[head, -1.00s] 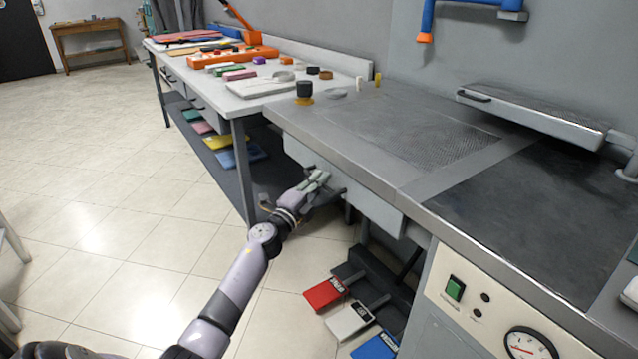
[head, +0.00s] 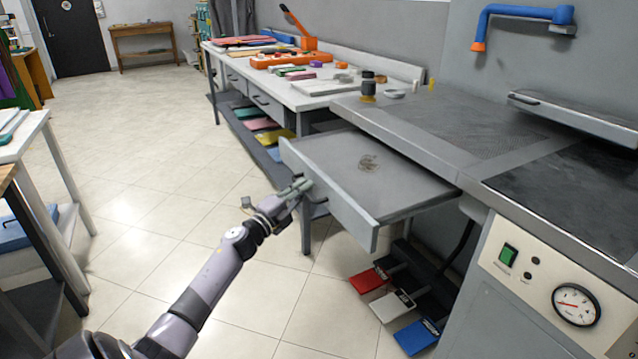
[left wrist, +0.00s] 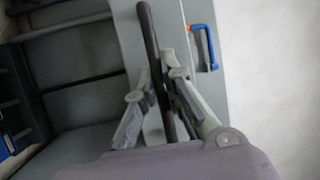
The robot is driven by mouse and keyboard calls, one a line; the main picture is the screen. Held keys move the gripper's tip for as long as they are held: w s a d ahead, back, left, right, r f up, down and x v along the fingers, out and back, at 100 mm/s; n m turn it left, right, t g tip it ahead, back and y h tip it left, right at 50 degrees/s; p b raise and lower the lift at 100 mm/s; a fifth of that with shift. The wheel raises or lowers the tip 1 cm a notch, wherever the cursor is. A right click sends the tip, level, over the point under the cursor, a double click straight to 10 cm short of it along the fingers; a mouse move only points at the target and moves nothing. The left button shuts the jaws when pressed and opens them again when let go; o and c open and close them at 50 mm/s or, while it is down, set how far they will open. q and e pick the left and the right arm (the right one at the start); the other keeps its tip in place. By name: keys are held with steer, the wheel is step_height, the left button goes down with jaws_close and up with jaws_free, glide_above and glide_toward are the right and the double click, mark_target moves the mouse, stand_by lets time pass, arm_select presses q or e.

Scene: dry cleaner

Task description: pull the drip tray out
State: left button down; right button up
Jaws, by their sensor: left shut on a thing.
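The drip tray (head: 408,184) is a shallow grey drawer-like tray under the metal worktop, slid well out toward the left in the head view. A small brownish stain or drain mark shows on its floor. My left gripper (head: 303,187) is at the tray's front panel (head: 345,207), shut on its dark bar handle. In the left wrist view the handle (left wrist: 150,45) runs between the two fingers of the left gripper (left wrist: 160,92). The rear end of the tray is hidden under the worktop. My right gripper is not in view.
The steel worktop (head: 440,120) stands right of the tray. Red, white and blue pedals (head: 390,307) sit on the floor below. A long table (head: 300,95) with tools is behind. Another table (head: 25,135) stands at left. The tiled floor between is clear.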

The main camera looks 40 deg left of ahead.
arm_select(q)
steer(key=shift+s+a+f+p, duration=0.1)
steer(key=shift+s+a, duration=0.2)
steer(key=shift+s, duration=0.55)
steer(key=shift+s+a+p, duration=0.1)
steer(key=shift+s+a, duration=0.25)
steer(key=shift+s, duration=0.45)
steer(key=shift+s+a+f+p, duration=0.1)
steer(key=shift+s+a, duration=0.2)
steer(key=shift+s, duration=0.55)
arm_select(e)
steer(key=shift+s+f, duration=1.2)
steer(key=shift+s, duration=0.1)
arm_select(q)
steer(key=c, duration=1.7)
jaws_free()
steer(key=shift+r, duration=0.15)
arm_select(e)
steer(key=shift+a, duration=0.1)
arm_select(q)
steer(key=s, duration=0.4)
steer(key=s+f, duration=0.1)
steer(key=s, duration=0.3)
steer(key=s+f, duration=0.1)
steer(key=s, duration=0.2)
steer(key=shift+s, duration=0.4)
steer(key=shift+f, duration=0.15)
